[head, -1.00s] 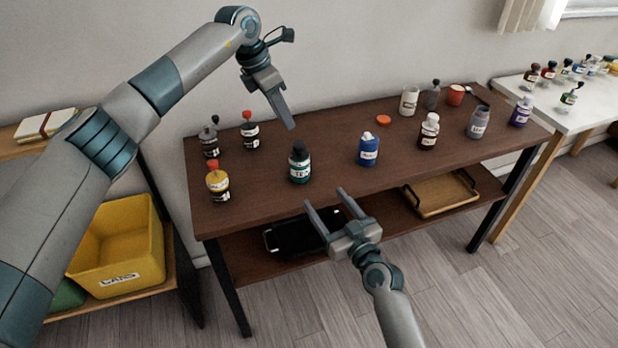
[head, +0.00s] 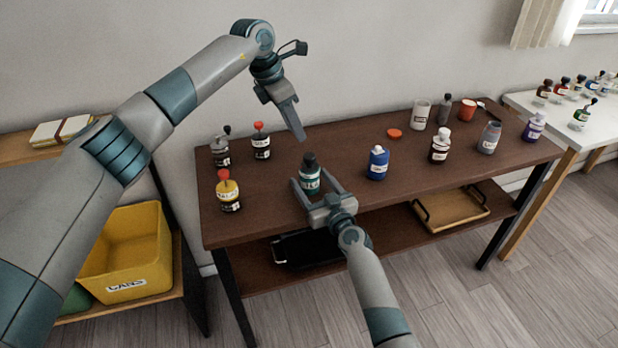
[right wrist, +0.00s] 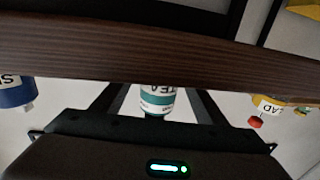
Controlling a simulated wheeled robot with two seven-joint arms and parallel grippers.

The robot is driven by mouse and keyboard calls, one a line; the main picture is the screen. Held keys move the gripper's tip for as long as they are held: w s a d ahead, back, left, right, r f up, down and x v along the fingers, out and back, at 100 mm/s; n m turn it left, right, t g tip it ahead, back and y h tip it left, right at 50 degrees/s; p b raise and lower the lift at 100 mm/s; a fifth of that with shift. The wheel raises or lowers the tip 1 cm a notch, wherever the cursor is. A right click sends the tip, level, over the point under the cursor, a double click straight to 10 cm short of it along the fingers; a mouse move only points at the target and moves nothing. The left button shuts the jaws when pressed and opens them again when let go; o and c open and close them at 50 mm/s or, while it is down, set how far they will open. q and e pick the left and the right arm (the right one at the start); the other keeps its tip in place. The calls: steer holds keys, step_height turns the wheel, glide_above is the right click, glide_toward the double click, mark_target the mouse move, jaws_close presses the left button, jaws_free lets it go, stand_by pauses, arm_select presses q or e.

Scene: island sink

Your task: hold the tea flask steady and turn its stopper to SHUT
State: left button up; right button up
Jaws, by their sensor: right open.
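The tea flask (head: 311,184) stands upright on the brown table, teal with a white label and a dark stopper (head: 309,160). In the right wrist view the flask (right wrist: 155,98) appears upside down, its label reading TEA, between my two fingers. My right gripper (head: 309,180) is open, with a finger on either side of the flask; I cannot tell whether they touch it. My left gripper (head: 301,136) hangs above and behind the flask, apart from it. It is seen side-on, so its opening is unclear. The stopper's turn position is too small to read.
A yellow bottle (head: 228,192) and two dark bottles stand left of the flask. A blue bottle (head: 377,163) stands to its right, with an orange disc (head: 394,134) behind. More bottles and cups fill the table's right side. The front middle of the table is mostly clear.

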steer(key=shift+x, duration=1.05)
steer(key=c, duration=1.2)
